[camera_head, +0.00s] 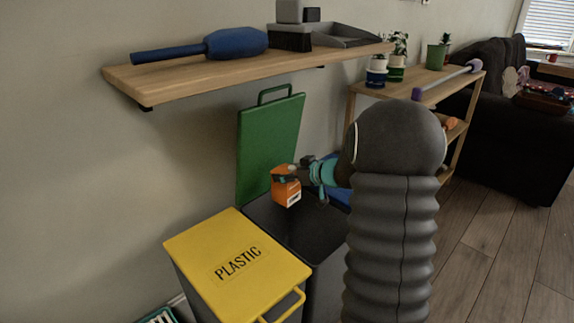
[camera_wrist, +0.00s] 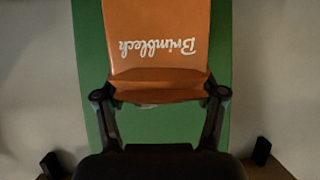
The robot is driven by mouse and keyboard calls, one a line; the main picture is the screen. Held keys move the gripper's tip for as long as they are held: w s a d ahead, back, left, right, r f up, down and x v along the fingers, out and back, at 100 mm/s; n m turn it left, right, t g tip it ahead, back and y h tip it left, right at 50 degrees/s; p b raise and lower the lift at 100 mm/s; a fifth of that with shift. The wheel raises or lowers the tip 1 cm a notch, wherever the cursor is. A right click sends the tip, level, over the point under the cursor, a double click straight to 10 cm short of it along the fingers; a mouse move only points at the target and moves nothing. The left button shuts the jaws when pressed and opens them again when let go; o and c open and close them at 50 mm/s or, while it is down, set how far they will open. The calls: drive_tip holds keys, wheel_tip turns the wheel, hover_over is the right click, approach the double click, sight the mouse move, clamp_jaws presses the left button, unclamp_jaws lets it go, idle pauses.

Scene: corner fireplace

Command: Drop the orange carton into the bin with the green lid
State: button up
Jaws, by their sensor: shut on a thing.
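The orange carton (camera_head: 287,190) is held in my gripper (camera_head: 290,176), above the dark open bin (camera_head: 268,216). In the wrist view the orange carton (camera_wrist: 158,45) sits between the two fingers of my gripper (camera_wrist: 160,98), with white lettering upside down. The green lid (camera_head: 268,145) stands raised against the wall behind the bin, its handle at the top. It also fills the background of the wrist view (camera_wrist: 90,60).
A bin with a yellow lid marked PLASTIC (camera_head: 238,264) stands closed at the front left. A wooden rack (camera_head: 440,92) with plants stands to the right.

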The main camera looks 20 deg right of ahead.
drive_tip(key=shift+f+b, duration=2.15)
drive_tip(key=shift+f, duration=1.65)
drive_tip(key=o, duration=1.2)
drive_tip(key=v, duration=1.2)
